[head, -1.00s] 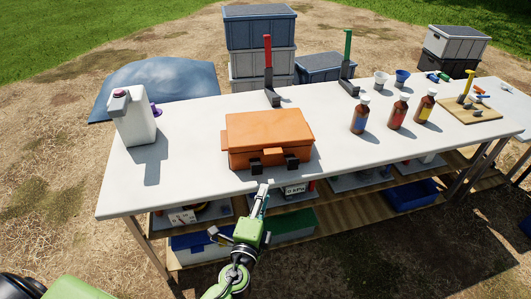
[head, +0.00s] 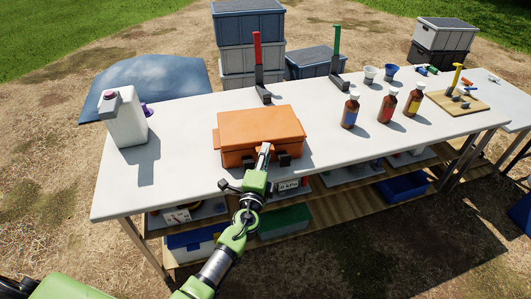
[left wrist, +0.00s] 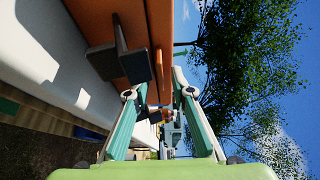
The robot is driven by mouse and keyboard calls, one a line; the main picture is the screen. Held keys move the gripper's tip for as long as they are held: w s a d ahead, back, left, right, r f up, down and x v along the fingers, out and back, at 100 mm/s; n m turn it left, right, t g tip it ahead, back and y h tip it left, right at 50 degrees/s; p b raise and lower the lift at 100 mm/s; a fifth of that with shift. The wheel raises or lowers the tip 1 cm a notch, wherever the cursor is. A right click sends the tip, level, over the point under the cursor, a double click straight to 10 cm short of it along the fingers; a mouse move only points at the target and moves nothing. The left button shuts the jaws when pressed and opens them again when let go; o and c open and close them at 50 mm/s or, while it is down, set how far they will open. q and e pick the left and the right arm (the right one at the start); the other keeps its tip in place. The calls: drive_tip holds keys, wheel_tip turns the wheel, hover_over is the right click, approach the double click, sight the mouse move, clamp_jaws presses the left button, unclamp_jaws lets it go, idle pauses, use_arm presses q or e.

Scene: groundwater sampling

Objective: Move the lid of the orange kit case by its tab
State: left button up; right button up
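The orange kit case (head: 238,140) sits on the white table with its lid (head: 250,120) down. Two black latches are on its front; the right one (head: 284,160) shows beside my gripper. My left gripper (head: 265,149) is at the middle of the case's front edge, over where the tab is, and hides the tab in the head view. In the left wrist view, the fingers (left wrist: 157,84) are apart, with the orange tab (left wrist: 158,72) between them. I cannot tell whether they touch it. My right gripper is not in view.
A white jug (head: 124,120) stands left on the table (head: 185,160). Red (head: 258,58) and green (head: 337,52) upright tools stand behind the case. Bottles (head: 386,106) and a wooden board (head: 440,100) are to the right. Bins (head: 285,223) fill the shelf below.

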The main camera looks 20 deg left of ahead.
use_arm(q)
drive_tip(key=shift+w, duration=0.4)
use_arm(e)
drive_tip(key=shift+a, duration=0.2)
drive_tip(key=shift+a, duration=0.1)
use_arm(q)
clamp_jaws()
drive_tip(key=shift+r, duration=0.1)
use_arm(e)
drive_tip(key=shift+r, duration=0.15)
